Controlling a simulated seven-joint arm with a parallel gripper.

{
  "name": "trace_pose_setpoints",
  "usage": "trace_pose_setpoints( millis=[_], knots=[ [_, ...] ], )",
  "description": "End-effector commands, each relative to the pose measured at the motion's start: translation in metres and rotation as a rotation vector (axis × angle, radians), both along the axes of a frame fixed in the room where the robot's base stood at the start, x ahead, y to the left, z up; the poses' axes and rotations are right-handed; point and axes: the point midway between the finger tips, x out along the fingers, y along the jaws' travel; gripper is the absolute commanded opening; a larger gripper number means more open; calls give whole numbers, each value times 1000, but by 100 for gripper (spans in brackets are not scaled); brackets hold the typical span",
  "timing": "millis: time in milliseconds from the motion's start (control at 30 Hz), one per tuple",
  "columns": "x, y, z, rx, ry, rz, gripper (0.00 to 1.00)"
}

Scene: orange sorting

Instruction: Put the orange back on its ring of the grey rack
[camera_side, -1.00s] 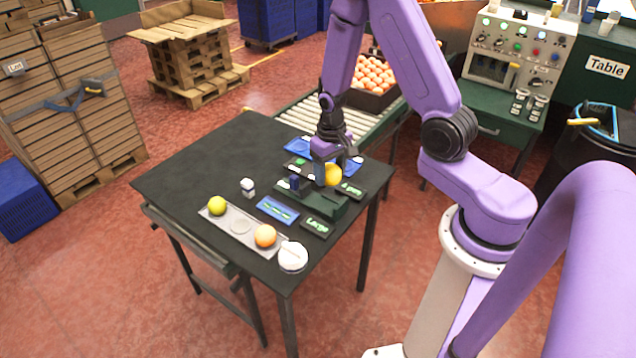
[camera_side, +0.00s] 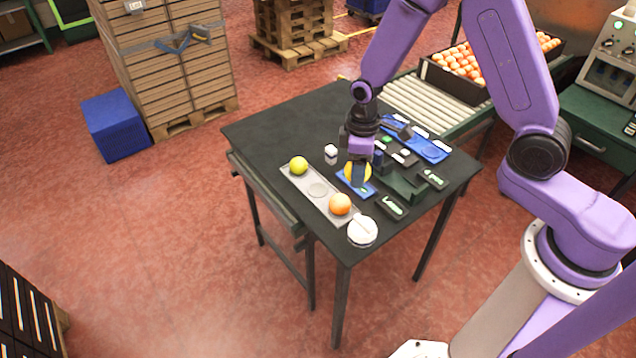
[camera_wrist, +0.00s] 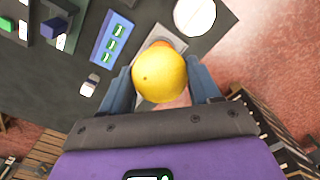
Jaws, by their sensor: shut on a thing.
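My gripper (camera_side: 358,174) is shut on a yellow-orange fruit (camera_wrist: 160,73), which sits between both fingers in the wrist view. In the side view the held orange (camera_side: 350,171) is partly hidden by a finger, above or beside a blue label plate (camera_side: 354,188). The grey rack (camera_side: 329,206) lies to its left. A yellow-green fruit (camera_side: 298,165) is on the rack's far ring and an orange one (camera_side: 340,204) on its near ring. The middle ring (camera_side: 317,190) is empty. In the wrist view the held fruit covers much of the rack (camera_wrist: 174,39).
A round white object (camera_side: 362,231) stands at the rack's near end. A small white block (camera_side: 331,153) is behind the rack. A dark green stand (camera_side: 405,189) and label plates (camera_side: 391,207) lie right of my gripper. The table's left part is clear.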

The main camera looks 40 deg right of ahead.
Motion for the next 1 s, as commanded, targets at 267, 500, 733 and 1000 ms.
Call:
trace_pose_setpoints(
  millis=[267, 500, 733, 1000],
  knots=[
    [49, 9, -23, 0, 0, -4, 24],
    [82, 16, -49, -1, 2, -5, 24],
    [105, 21, -77, 0, 0, -5, 24],
    [116, 23, -90, 0, 0, -6, 24]
  ],
)
